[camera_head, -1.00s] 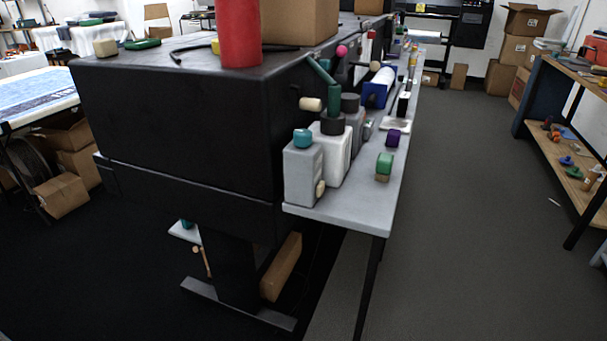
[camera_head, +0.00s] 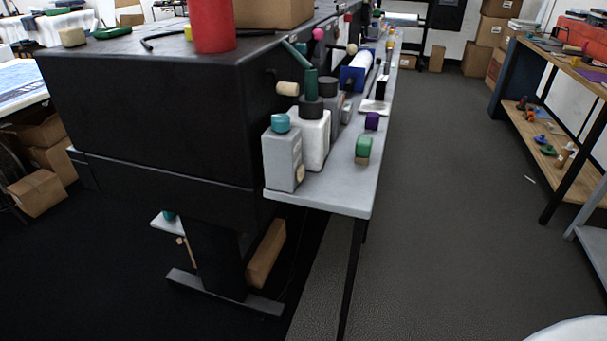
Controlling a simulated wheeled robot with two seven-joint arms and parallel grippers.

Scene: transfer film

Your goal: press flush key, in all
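A large black machine (camera_head: 150,115) fills the left half of the head view, with its side and top facing me. I cannot make out a flush key on it; the panel that would carry such a key is not visible from here. A grey shelf (camera_head: 335,195) runs along the machine's right side, holding bottles, a blue-and-white roll (camera_head: 357,70) and small coloured blocks. Neither of my grippers is in view.
A red cylinder (camera_head: 213,25) and a cardboard box (camera_head: 275,12) stand on the machine. Clear grey floor (camera_head: 435,160) runs between the grey shelf and a wooden shelf unit (camera_head: 560,150) at the right. Cardboard boxes (camera_head: 490,45) stand at the back. A white rounded surface shows at the bottom right corner.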

